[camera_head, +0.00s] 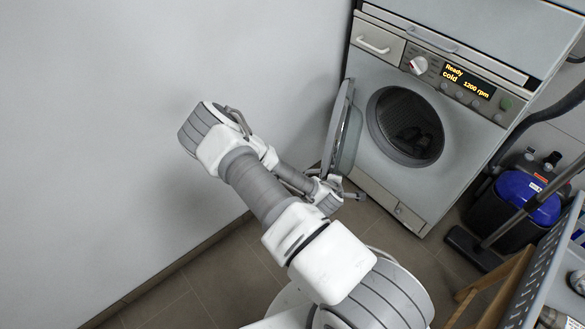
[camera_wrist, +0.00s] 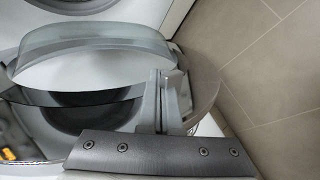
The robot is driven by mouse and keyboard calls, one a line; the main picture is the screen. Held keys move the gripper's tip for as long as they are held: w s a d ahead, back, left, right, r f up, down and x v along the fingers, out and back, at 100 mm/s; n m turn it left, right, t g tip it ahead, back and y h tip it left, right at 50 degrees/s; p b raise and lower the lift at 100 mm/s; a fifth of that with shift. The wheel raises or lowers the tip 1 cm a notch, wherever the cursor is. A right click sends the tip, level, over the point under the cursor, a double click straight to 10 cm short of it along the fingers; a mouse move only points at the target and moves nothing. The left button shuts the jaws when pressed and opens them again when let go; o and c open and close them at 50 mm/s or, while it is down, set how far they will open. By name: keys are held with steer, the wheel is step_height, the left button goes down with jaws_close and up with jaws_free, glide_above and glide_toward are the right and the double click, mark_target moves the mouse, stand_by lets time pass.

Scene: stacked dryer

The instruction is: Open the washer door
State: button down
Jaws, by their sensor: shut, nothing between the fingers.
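The washer (camera_head: 462,150) is white, with a lit display reading "Ready cold 1200 rpm". Its round door (camera_head: 342,128) stands wide open, swung out to the left of the dark drum opening (camera_head: 405,126). My gripper (camera_head: 350,191) is low by the door's lower free edge in the head view. In the wrist view, the door's clear bulging glass (camera_wrist: 95,50) and dark rim lie left of the fingers. My gripper (camera_wrist: 162,85) is shut with nothing between its fingers, close beside the door; whether it touches the door I cannot tell.
A plain wall (camera_head: 150,90) runs along the left, close behind the open door. A blue and black vacuum cleaner (camera_head: 525,200) with its hose stands right of the washer. A grey basket (camera_head: 545,265) and wooden legs are at lower right. Tiled floor (camera_head: 400,245) is clear before the washer.

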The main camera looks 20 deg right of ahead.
steer(key=w+a+m+g+h+b, duration=0.4)
steer(key=w+a+b, duration=0.3)
steer(key=w+a, duration=0.65)
steer(key=shift+m+y, duration=0.6)
steer(key=shift+s+d+p, duration=0.7)
steer(key=shift+s, duration=0.15)
steer(key=shift+s+d+p, duration=0.65)
steer(key=shift+s, duration=0.2)
